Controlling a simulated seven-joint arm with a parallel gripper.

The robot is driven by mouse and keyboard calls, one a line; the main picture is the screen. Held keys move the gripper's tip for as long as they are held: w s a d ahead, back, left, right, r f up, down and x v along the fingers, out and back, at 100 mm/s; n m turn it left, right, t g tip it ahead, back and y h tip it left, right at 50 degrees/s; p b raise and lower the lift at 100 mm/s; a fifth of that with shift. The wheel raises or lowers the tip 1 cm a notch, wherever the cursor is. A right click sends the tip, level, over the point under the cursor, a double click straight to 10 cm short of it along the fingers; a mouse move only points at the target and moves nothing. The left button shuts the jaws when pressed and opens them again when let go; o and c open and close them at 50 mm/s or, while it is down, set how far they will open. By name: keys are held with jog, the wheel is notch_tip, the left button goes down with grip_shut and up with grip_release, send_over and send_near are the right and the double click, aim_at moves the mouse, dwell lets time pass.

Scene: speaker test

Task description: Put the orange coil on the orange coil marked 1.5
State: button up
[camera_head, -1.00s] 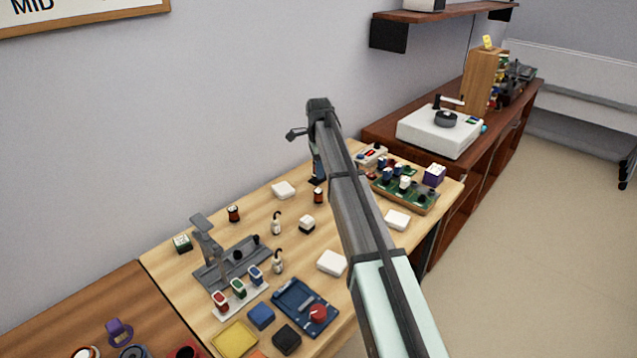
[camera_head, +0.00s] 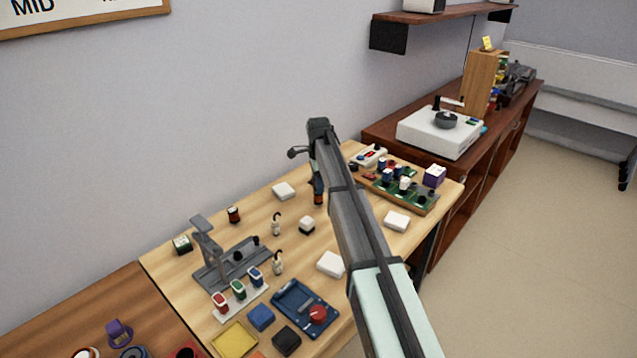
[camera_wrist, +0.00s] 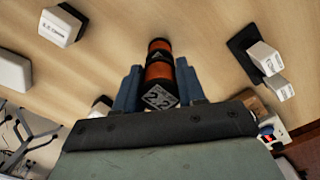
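An orange coil (camera_head: 318,199) with black bands stands upright on the light wooden table. In the wrist view this coil (camera_wrist: 159,72) shows a label on its near end that seems to read 2.2. My gripper (camera_head: 317,184) is lowered over it from above. In the wrist view my gripper's blue-grey fingers (camera_wrist: 158,84) are on either side of the coil, with a narrow gap at least on the left, so it looks open. A second orange and dark coil (camera_head: 233,214) stands at the back left of the table; its marking is too small to read.
A grey stand (camera_head: 232,262) is at the left. A green circuit board (camera_head: 405,190) with parts is at the right. Bare wood lies between the two coils.

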jog(key=o, duration=0.4)
jog(key=shift+r, duration=0.1)
notch_tip(320, 180, up, 12)
jog(key=shift+r, duration=0.1)
dwell(0.5)
